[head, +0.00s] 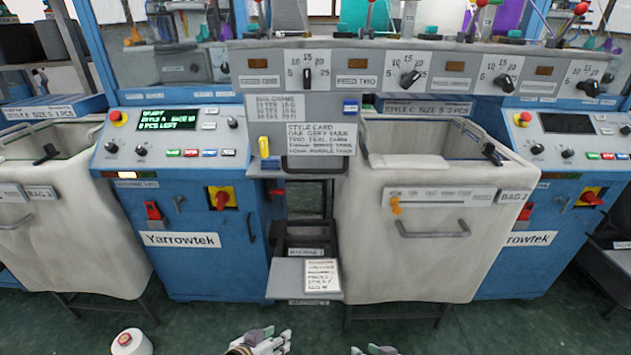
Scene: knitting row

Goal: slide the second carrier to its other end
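No carrier is clearly labelled in the head view. My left gripper (284,341) is at the bottom edge, low over the floor and far from the panel. My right gripper (370,350) barely shows at the bottom edge. Neither visibly holds anything; their finger gaps are unclear.
Blue machine consoles (175,143) stand left and right, with a pale bag (415,245) between them and another bag (75,215) at left. A small shelf (285,290) bears a paper card.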

